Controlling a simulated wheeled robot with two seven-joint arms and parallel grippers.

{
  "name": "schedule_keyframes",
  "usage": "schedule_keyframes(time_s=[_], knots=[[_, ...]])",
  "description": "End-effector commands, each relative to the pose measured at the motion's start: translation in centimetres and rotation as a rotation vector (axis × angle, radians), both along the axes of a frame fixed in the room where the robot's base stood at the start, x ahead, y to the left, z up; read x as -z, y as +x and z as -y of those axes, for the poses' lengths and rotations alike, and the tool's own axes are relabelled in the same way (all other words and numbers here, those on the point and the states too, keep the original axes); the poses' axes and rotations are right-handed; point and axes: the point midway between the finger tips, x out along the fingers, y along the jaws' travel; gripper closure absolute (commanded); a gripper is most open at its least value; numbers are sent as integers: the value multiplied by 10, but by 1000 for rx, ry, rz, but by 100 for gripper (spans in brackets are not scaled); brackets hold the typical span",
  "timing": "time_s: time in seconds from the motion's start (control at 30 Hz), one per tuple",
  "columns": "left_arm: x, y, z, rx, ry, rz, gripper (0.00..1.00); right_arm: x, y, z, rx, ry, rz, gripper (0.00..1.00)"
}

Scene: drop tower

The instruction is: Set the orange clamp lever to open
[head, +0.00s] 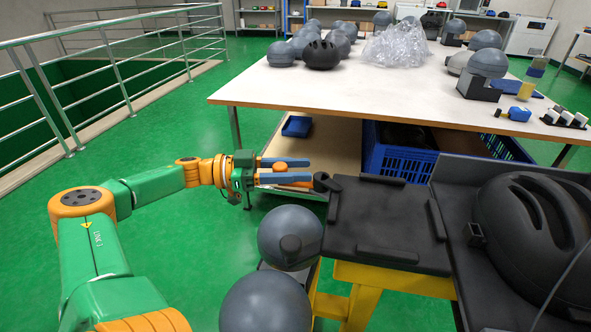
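My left gripper (286,169) reaches in from the left, with its two blue fingers pointing right and spaced apart. An orange part that looks like the clamp lever (283,166) shows between the fingers, with more orange just below the lower finger. I cannot tell whether the fingers touch it. The fingers hide part of it, so its angle is unclear. The black clamp plate (375,215) with raised dark bars lies just right of the fingertips, on a yellow frame (380,281). My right gripper is not in view.
Grey domed headforms (290,236) stand below the gripper. A black helmet (530,235) sits at right. Behind is a white table (330,88) with helmets, and a blue crate (398,158) beneath it. Railings (120,75) run along the left; green floor is clear there.

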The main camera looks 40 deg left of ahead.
Motion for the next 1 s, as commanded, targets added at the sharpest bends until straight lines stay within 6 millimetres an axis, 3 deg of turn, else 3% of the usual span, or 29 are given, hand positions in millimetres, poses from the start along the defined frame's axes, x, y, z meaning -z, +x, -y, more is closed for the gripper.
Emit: schedule_keyframes(time_s=[0.03, 0.13, 1.0], knots=[[0, 0, 0, 0, 0, 0, 74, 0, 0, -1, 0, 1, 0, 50], [0, 0, 0, 0, 0, 0, 100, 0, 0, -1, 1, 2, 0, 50], [0, 0, 0, 0, 0, 0, 100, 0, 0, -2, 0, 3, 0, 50]])
